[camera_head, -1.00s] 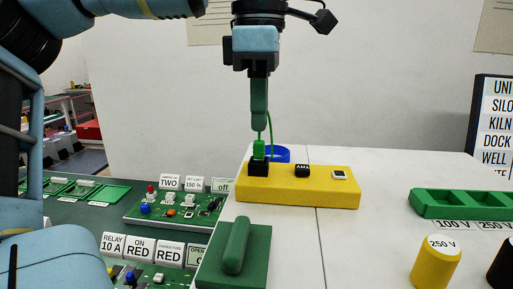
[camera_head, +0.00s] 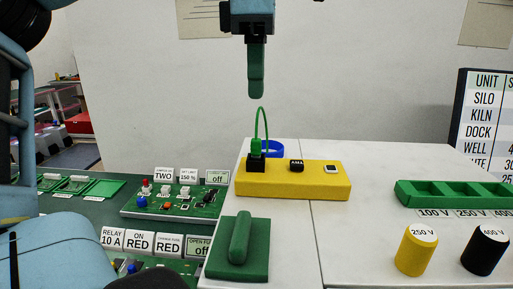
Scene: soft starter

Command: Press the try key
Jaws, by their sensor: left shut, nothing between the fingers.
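A yellow box (camera_head: 291,186) lies on the white tabletop. On its top, from left to right, are a black socket (camera_head: 256,164) with a green plug (camera_head: 256,147) standing in it, a small black block with pale lettering (camera_head: 297,165), and a small pale key with a dark face (camera_head: 331,168). The lettering is too small to read, so I cannot tell for sure which is the try key. A green wire loop rises from the plug. My left gripper (camera_head: 256,94) is shut and empty, pointing down above the plug, clear of it. My right gripper is not in view.
A blue ring (camera_head: 270,149) lies behind the box. A green block with a raised bar (camera_head: 238,262) is in front. A green tray (camera_head: 457,194), a yellow cylinder (camera_head: 416,252) and a black cylinder (camera_head: 485,252) are at right. Labelled circuit boards (camera_head: 176,200) are at left.

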